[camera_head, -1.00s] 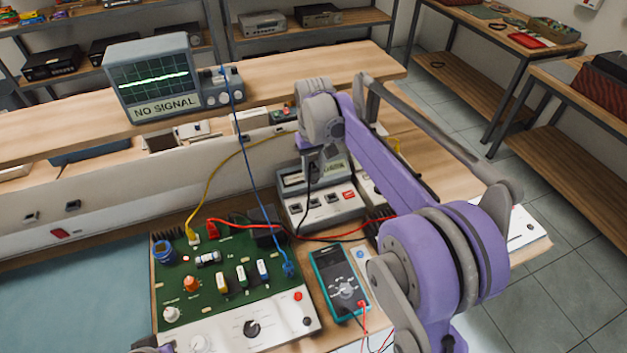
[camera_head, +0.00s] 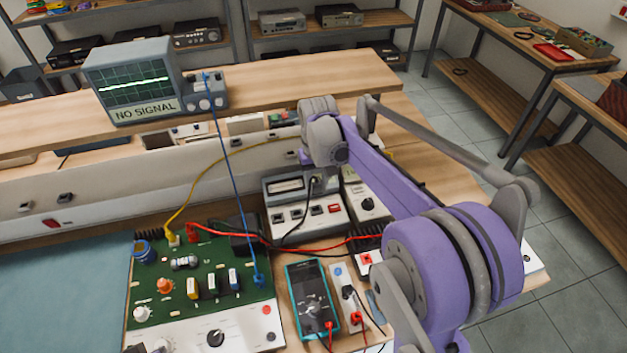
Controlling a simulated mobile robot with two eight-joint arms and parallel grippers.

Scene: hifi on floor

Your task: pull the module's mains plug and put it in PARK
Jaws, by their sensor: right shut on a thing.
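I cannot tell whether the plug touches anything beneath. A PARK label cannot be read in this view. My left gripper is not clearly in view.
A teal multimeter (camera_head: 312,298) and a narrow white strip (camera_head: 346,300) with leads lie right of the module. Red, yellow and blue leads cross the bench. A scope reading NO SIGNAL (camera_head: 135,85) stands on the raised shelf. A blue mat (camera_head: 60,295) lies clear at left.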

